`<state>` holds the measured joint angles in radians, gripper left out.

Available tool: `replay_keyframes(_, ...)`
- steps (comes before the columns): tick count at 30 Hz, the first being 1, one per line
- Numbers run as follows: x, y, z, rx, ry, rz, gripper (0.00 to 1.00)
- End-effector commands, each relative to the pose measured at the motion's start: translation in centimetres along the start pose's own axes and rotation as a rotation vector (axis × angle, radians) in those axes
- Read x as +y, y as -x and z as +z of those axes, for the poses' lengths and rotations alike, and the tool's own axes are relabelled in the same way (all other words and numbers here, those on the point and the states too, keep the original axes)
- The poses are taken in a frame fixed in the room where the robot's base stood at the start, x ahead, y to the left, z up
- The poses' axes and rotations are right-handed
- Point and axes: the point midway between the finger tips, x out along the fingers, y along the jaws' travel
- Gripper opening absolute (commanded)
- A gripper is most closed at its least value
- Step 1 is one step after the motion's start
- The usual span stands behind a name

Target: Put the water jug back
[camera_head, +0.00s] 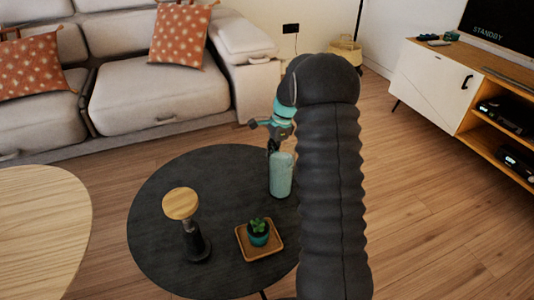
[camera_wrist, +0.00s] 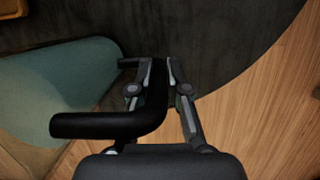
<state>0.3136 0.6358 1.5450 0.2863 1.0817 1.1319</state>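The water jug (camera_head: 281,177) is a pale teal upright cylinder at the right part of the dark round table (camera_head: 150,215). In the head view it appears to stand on the top, though a small gap beneath cannot be ruled out. In the wrist view the jug (camera_wrist: 55,85) fills the left side, its black handle (camera_wrist: 157,95) reaching toward the middle. My gripper (camera_head: 272,147) is at the jug's upper side. In the wrist view its fingers (camera_wrist: 160,70) lie on both sides of the handle's upright part and look closed on it.
A grinder-like object with a round wooden top (camera_head: 181,204) and a square wooden tray (camera_head: 242,243) with a potted plant (camera_head: 258,232) share the table. A light wooden table (camera_head: 40,235) is at left. A sofa (camera_head: 155,95) stands behind, a media cabinet (camera_head: 432,85) at right.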

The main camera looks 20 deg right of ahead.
Motion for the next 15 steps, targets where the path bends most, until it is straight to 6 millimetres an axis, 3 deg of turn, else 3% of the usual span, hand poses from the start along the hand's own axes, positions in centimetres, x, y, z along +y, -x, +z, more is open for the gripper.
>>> replay_keyframes(1,0.01,-0.01,-0.01,0.000,0.000,0.000,0.27)
replay_keyframes(3,0.01,-0.01,-0.01,0.000,0.000,0.000,0.40)
replay_keyframes(15,-0.03,0.77,0.06,0.001,0.000,-0.002,0.40)
